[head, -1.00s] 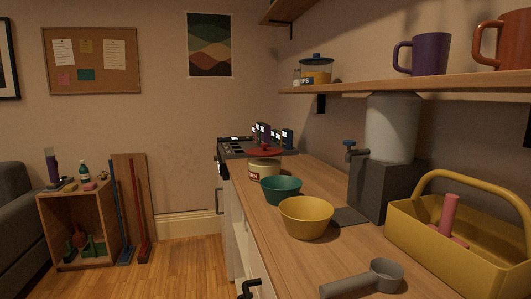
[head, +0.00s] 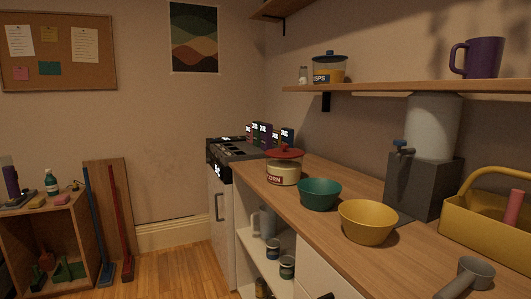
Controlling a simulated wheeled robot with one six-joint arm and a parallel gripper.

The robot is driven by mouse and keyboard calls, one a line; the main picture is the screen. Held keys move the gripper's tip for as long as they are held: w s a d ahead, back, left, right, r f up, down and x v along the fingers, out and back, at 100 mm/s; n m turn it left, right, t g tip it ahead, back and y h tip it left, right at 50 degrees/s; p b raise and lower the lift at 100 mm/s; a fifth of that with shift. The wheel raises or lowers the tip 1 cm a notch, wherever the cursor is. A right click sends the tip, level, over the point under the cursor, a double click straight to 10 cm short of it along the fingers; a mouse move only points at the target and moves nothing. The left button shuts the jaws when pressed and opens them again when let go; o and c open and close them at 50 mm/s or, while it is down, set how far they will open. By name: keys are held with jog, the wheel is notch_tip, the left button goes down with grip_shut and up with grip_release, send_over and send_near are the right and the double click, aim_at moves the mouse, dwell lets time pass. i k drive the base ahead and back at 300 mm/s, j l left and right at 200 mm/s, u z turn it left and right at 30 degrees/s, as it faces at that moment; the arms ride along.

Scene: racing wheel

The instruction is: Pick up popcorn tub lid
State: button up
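The popcorn tub (head: 284,173) is a cream round tub with partly readable lettering ending in "ORN". It stands on the wooden counter near its far end, just before the stove. Its lid (head: 285,153) is red, domed at the middle, and sits on top of the tub. My gripper is not in view.
A green bowl (head: 319,193) and a yellow bowl (head: 367,222) stand on the counter (head: 403,263) nearer than the tub. A grey scoop (head: 470,276), yellow caddy (head: 488,229) and dispenser (head: 424,180) are to the right. A shelf (head: 400,88) overhangs the counter. Floor is open at left.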

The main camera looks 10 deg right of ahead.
aim_at(284, 152)
jog(key=i+j+z, duration=0.1)
jog(key=i+j, duration=0.3)
jog(key=i+j+z, duration=0.1)
jog(key=i+j, duration=0.25)
jog(key=j, duration=0.2)
jog(key=i+j+z, duration=0.1)
jog(key=i+j, duration=0.25)
jog(key=j, duration=0.15)
